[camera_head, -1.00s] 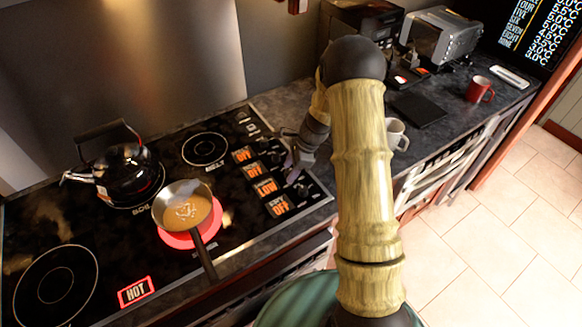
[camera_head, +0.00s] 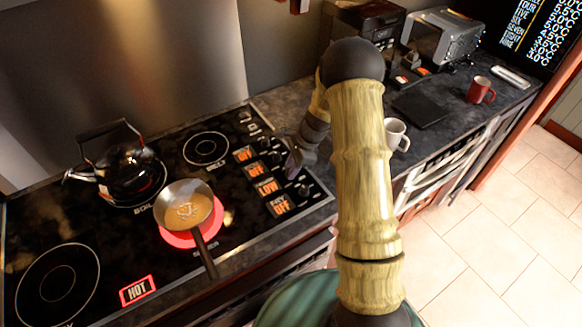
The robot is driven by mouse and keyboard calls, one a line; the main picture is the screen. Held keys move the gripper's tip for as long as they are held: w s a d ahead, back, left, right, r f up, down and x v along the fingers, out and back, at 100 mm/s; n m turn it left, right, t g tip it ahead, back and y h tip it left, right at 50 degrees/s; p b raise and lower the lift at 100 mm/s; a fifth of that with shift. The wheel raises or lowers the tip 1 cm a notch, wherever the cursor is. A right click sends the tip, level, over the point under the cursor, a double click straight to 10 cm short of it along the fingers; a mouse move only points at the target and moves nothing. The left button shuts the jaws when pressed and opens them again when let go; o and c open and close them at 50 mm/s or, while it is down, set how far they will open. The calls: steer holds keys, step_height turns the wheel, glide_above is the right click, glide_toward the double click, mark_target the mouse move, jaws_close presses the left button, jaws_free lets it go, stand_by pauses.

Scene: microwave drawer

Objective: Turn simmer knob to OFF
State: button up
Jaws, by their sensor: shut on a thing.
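My gripper (camera_head: 291,170) is at the right side of the hob, shut on the simmer knob. My fingers hide most of that knob. The nearby label (camera_head: 267,187) reads LOW in orange. The other three orange labels in the column appear to read OFF. A pan of soup (camera_head: 187,209) sits on the front burner (camera_head: 176,238), which glows red at its edge.
A black kettle (camera_head: 128,172) stands on the burner behind and left of the pan. The pan handle points toward the front edge. A lit HOT sign (camera_head: 138,291) is at front left. A white mug (camera_head: 396,134) and red mug (camera_head: 480,90) stand on the right counter.

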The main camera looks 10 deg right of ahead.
steer(key=n, duration=0.2)
steer(key=n+g, duration=0.1)
steer(key=n, duration=0.1)
steer(key=n+g, duration=0.1)
steer(key=n, duration=0.1)
steer(key=shift+w+n+h+p, duration=0.25)
steer(key=shift+n+h+p, duration=0.15)
steer(key=n+g, duration=0.1)
steer(key=n, duration=0.2)
steer(key=n+g+h, duration=0.1)
steer(key=n, duration=0.1)
steer(key=shift+w+a+n+h, duration=0.1)
steer(key=shift+n+h, duration=0.2)
steer(key=shift+n, duration=0.1)
steer(key=shift+r, duration=0.1)
steer(key=o, duration=1)
steer(key=b+v, duration=0.3)
steer(key=v, duration=1.4)
steer(key=shift+r, duration=0.15)
